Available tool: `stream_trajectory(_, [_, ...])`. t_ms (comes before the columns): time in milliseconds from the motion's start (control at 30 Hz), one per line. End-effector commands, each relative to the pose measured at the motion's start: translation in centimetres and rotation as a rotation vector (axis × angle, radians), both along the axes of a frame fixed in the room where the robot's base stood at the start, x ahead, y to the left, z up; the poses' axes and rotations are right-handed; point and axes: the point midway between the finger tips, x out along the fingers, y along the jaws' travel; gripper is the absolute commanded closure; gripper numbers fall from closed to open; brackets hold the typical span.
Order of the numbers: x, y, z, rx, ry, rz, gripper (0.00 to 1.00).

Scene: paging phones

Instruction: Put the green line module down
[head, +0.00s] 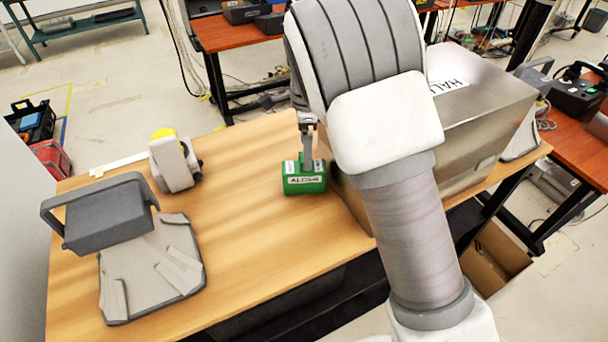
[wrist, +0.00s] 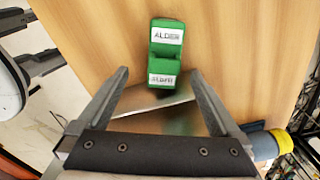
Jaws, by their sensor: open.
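The green line module (head: 304,186) appears to stand on the wooden table, close to the left side of the metal box. Its white labels read ALDER in the wrist view, where the module (wrist: 167,62) lies just beyond the fingertips, roughly centred between them. My gripper (wrist: 158,76) is open, with a finger to each side and nothing held. In the head view my gripper (head: 307,146) is just above and behind the module, partly hidden by my arm. Whether a finger touches the module cannot be told.
A large metal box (head: 485,108) marked HALL stands right of the module. A grey device on a flat base (head: 178,268) is at the front left. A white block with a yellow top (head: 173,165) stands behind it. The table between these and the module is clear.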

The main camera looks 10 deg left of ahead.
Motion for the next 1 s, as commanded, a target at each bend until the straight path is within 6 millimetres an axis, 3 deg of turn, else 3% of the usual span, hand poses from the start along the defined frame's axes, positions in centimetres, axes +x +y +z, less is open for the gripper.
stream_trajectory(100, [0.0,0.0,-1.7,-0.002,0.003,0.000,0.00])
stream_trajectory(367, [0.1,0.1,-3.4,-0.001,0.002,-0.001,0.00])
stream_trajectory(633, [0.5,0.5,-7.0,-0.001,0.002,-0.001,0.00])
stream_trajectory(933, [0.5,0.6,-7.7,0.000,-0.001,0.000,0.00])
stream_trajectory(1000, [0.5,0.6,-7.7,0.000,-0.001,0.000,0.09])
